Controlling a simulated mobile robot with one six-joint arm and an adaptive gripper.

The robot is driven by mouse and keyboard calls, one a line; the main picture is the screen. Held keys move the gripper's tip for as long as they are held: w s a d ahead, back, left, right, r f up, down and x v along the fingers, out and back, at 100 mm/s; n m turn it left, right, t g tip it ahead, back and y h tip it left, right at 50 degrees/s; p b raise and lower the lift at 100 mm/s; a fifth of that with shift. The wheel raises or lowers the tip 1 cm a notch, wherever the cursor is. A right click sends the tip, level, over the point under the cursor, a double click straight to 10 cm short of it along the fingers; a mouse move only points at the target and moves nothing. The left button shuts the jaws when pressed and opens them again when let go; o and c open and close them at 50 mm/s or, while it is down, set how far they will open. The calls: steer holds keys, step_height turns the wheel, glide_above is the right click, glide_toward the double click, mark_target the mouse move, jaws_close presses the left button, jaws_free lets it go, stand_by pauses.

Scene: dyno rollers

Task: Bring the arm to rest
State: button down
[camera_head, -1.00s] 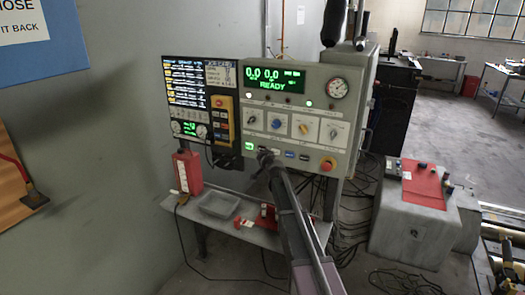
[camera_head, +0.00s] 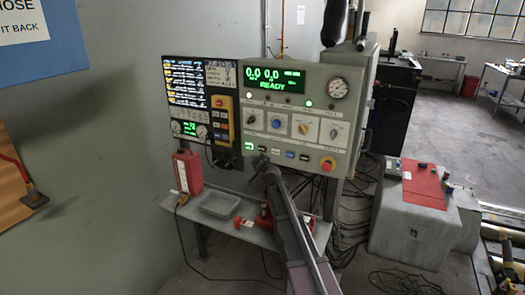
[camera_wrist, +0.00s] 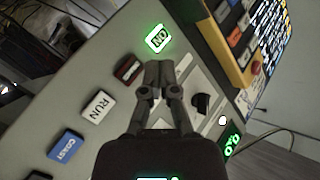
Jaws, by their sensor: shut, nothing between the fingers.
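My arm (camera_head: 295,235) reaches up from the bottom of the head view to the front of the grey control panel (camera_head: 345,105). My gripper (camera_head: 261,163) is at the panel's lower left edge, below a row of buttons. In the wrist view the fingers of my gripper (camera_wrist: 158,70) are together and hold nothing. They point toward the lit green ON button (camera_wrist: 157,39), beside a dark red button (camera_wrist: 128,68). Whether the fingertips touch the panel cannot be told. A RUN button (camera_wrist: 98,106) and a blue COAST button (camera_wrist: 65,146) lie to the left.
A shelf (camera_head: 250,233) below the panel holds a red bottle (camera_head: 187,172), a grey tray (camera_head: 218,204) and a red item. A yellow pendant (camera_head: 222,120) hangs left of the panel. A grey machine housing (camera_head: 412,225) stands right, with cables on the floor.

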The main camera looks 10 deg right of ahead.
stand_by(0.3)
steer(key=s+a+f+n+g+p, duration=0.1)
steer(key=s+f+n+g, duration=0.35)
steer(key=s, duration=1.05)
steer(key=s+a+f+n+g+p, duration=0.15)
steer(key=s+f+g, duration=0.55)
steer(key=s, duration=0.7)
steer(key=s+d+f+g+h, duration=0.1)
steer(key=s+d+g, duration=0.1)
steer(key=s, duration=0.5)
steer(key=s+d+f+g+h, duration=0.1)
steer(key=s+g, duration=0.1)
steer(key=s, duration=0.5)
steer(key=shift+s+d+g+h, duration=0.25)
steer(key=shift+d+g+h, duration=0.05)
steer(key=shift+d+g, duration=0.05)
